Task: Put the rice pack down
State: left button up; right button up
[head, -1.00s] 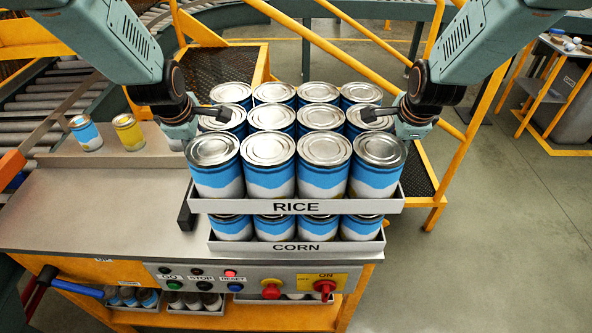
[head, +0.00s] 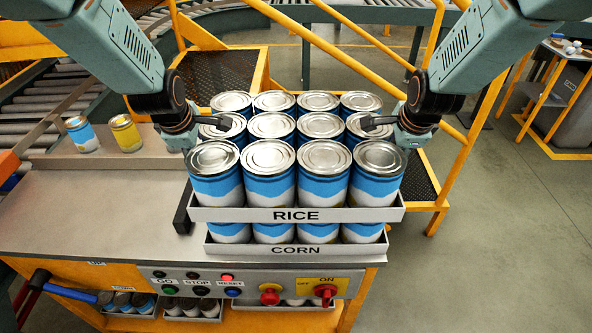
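The rice pack is a grey tray labelled RICE (head: 350,214) filled with several blue-and-white cans with silver lids. It is level and directly above the corn pack, a similar tray labelled CORN (head: 350,249). Only the lower parts of the corn cans show; I cannot tell whether the rice tray touches them. My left gripper (head: 222,121) is at the left side of the rice pack, its dark finger reaching over the can tops. My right gripper (head: 376,121) is at the right side in the same way. Cans and wrists hide the rest of the fingers, so their grip is unclear.
The packs stand at the right end of a grey bench (head: 95,215). A blue can (head: 82,134) and a yellow can (head: 126,132) stand at the back left. A control panel (head: 250,282) with buttons fronts the bench. Yellow railings (head: 350,50) rise behind.

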pick_arm(q)
jog(key=shift+w, duration=0.2)
jog(key=shift+o, duration=0.6)
jog(key=shift+s+a+r, duration=0.1)
jog(key=o, duration=0.4)
jog(key=shift+s+a+r, duration=0.1)
jog(key=shift+s+a, duration=0.1)
jog(key=shift+s, duration=0.15)
pick_arm(e)
jog(key=shift+s+d+r, duration=0.2)
jog(key=shift+s+d, duration=0.05)
jog(key=o, duration=0.5)
jog(key=shift+w+f, duration=0.25)
jog(key=shift+w, duration=0.05)
pick_arm(q)
jog(key=v, duration=1.1)
jog(key=shift+s+r, duration=0.1)
jog(key=shift+r, duration=0.2)
pick_arm(e)
jog(key=v, duration=1.2)
jog(key=shift+s+d+r, duration=0.1)
jog(key=shift+s+r, duration=0.05)
jog(key=shift+s, duration=0.1)
